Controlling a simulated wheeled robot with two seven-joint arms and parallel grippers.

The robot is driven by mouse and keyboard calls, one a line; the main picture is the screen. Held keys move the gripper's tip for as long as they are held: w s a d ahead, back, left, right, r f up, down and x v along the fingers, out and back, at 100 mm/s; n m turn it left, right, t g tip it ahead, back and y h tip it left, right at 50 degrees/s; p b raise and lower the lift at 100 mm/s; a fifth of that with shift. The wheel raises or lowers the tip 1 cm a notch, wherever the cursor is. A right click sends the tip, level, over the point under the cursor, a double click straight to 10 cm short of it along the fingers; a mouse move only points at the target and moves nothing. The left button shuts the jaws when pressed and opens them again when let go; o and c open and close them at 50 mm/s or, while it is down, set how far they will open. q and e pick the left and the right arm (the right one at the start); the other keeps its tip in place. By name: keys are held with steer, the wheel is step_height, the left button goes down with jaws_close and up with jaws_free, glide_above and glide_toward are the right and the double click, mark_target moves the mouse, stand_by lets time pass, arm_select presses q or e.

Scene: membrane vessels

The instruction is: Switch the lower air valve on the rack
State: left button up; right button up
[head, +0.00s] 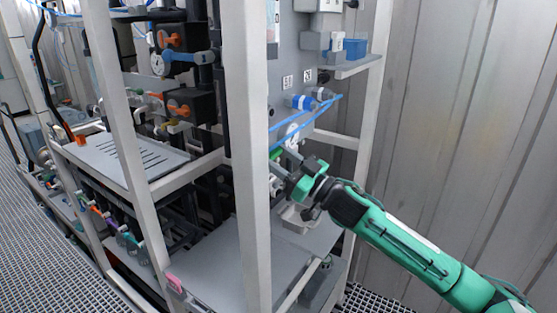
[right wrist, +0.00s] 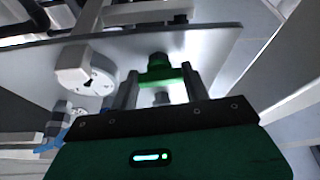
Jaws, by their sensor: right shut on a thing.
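The lower air valve, with a green handle (head: 275,153), sits on the grey rack panel (head: 285,68), partly hidden behind the white rack post. My right gripper (head: 284,163) reaches in from the right and is at this handle. In the right wrist view the green handle (right wrist: 160,72) lies between the two fingers of my right gripper (right wrist: 161,88), which are shut on it. The handle's exact turn is hard to tell. My left gripper does not show.
A blue-handled valve (head: 302,102) with blue tubes sits higher on the panel. A round white fitting (right wrist: 98,80) is close beside the fingers. A white rack post (head: 250,160) stands left of my gripper. A small shelf (head: 355,66) juts out above.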

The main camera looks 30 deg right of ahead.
steer(key=n+g+y, duration=0.1)
steer(key=n, duration=0.3)
steer(key=n+g+y+b, duration=0.1)
steer(key=n+g, duration=0.1)
steer(key=n, duration=0.3)
steer(key=n+g+y, duration=0.2)
steer(key=n, duration=0.3)
steer(key=shift+w+d+r, duration=0.1)
steer(key=shift+d+r, duration=0.15)
steer(key=shift+n+g+p, duration=0.45)
steer(key=shift+n+g, duration=0.65)
steer(key=shift+n, duration=1.1)
steer(key=o, duration=1)
steer(key=shift+c, duration=0.2)
